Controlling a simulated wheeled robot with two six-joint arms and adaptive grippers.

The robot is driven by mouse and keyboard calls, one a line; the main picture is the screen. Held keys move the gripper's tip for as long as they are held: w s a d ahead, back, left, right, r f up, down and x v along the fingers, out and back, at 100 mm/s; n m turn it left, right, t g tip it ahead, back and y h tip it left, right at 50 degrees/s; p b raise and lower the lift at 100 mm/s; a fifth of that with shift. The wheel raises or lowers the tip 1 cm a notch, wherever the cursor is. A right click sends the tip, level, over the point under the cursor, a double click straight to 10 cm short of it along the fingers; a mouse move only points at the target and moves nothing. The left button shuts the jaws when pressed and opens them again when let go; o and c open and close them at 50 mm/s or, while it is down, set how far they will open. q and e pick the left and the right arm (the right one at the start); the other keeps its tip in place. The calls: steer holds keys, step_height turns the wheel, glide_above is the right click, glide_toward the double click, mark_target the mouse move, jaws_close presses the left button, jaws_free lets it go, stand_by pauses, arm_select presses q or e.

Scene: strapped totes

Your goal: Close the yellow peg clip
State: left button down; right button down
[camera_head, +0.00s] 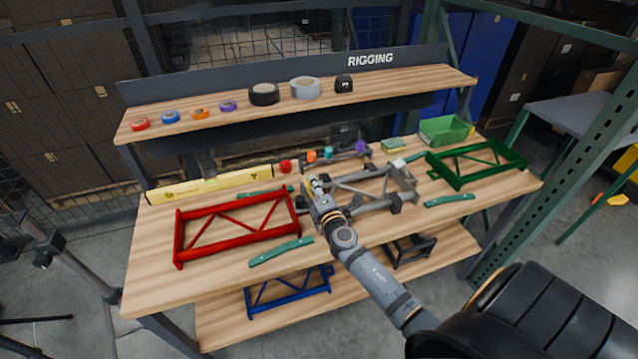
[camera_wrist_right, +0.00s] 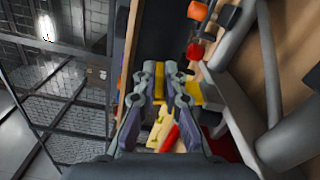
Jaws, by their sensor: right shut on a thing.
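My right gripper (camera_head: 318,188) is over the middle of the bench, at the left end of the grey frame (camera_head: 362,189). In the right wrist view, its two fingers (camera_wrist_right: 175,84) are nearly parallel, with a yellow piece (camera_wrist_right: 191,92) at the fingertips. This appears to be the yellow peg clip, and the gripper is shut on it. The fingers hide much of the clip, so I cannot tell how far it is closed. In the head view the gripper hides most of it. My left gripper is not in view.
A red frame (camera_head: 236,226) lies left of my right gripper and a green frame (camera_head: 478,163) lies at the right. A long yellow bar (camera_head: 210,186) lies behind the red frame.

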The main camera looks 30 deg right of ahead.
steer(key=n, duration=0.1)
steer(key=a+n, duration=0.1)
steer(key=n, duration=0.1)
steer(key=a+n, duration=0.1)
steer(key=shift+w+a+n, duration=0.1)
steer(key=shift+w+n, duration=0.15)
steer(key=shift+n, duration=0.05)
steer(key=n, duration=0.1)
steer(key=a+n, duration=0.1)
steer(key=n, duration=0.1)
steer(key=a+f+n, duration=0.1)
steer(key=shift+w+n, duration=0.25)
steer(key=shift+n, duration=0.05)
steer(key=n, duration=0.1)
steer(key=a+f+n, duration=0.1)
steer(key=n, duration=0.1)
steer(key=shift+w, duration=0.15)
steer(key=shift+a+f+n+b, duration=0.15)
steer(key=shift+a+f+n, duration=0.1)
steer(key=shift+n, duration=0.45)
steer(key=shift+a+f+n+b, duration=0.15)
steer(key=shift+f+n, duration=0.1)
steer(key=shift+n, duration=0.45)
steer(key=c, duration=1.4)
jaws_free()
steer(key=shift+w, duration=0.1)
steer(key=shift+c, duration=0.2)
steer(key=v, duration=1.2)
